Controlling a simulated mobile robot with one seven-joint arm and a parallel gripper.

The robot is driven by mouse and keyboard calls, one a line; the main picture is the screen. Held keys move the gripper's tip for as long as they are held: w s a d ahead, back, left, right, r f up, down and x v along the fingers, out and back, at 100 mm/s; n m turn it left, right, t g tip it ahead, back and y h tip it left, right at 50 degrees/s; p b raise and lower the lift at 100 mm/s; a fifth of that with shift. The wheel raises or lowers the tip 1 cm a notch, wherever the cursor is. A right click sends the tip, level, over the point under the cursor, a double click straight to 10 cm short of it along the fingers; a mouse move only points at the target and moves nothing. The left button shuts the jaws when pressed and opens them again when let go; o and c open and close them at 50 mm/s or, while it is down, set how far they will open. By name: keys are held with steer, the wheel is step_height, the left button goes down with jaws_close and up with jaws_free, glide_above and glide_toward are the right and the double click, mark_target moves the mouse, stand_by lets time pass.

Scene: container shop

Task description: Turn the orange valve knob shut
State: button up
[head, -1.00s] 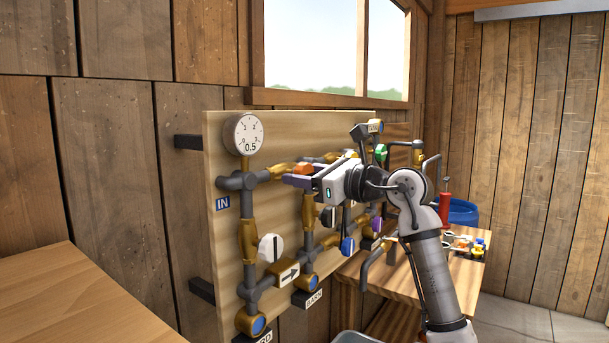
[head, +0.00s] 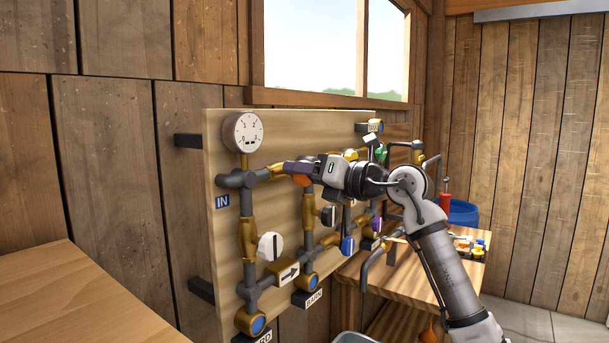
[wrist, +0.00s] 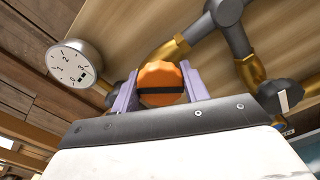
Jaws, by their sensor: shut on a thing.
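The orange valve knob (wrist: 161,82) sits between the two purple fingers of my gripper (wrist: 155,90) in the wrist view, with a dark bar across its face. My gripper is shut on it. In the head view my gripper (head: 291,170) reaches the upper pipe of the board from the right, and only part of the orange knob (head: 302,181) shows below the fingers. The knob's bar is hidden in the head view, so I cannot tell there how it lies against the pipe.
A round white gauge (head: 243,132) stands at the board's upper left. A white knob (head: 270,246), a blue knob (head: 347,245) and a green knob (head: 382,151) are nearby. A wooden table (head: 80,300) fills the lower left. A workbench (head: 420,270) with small items stands right.

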steer(key=m, duration=0.5)
steer(key=shift+m, duration=0.4)
steer(key=shift+w+d+m, duration=0.1)
steer(key=shift+m, duration=2)
steer(key=o, duration=1)
steer(key=shift+b, duration=0.3)
steer(key=shift+f, duration=0.1)
steer(key=b+v, duration=0.4)
steer(key=v, duration=0.9)
steer(key=shift+s+d, duration=0.3)
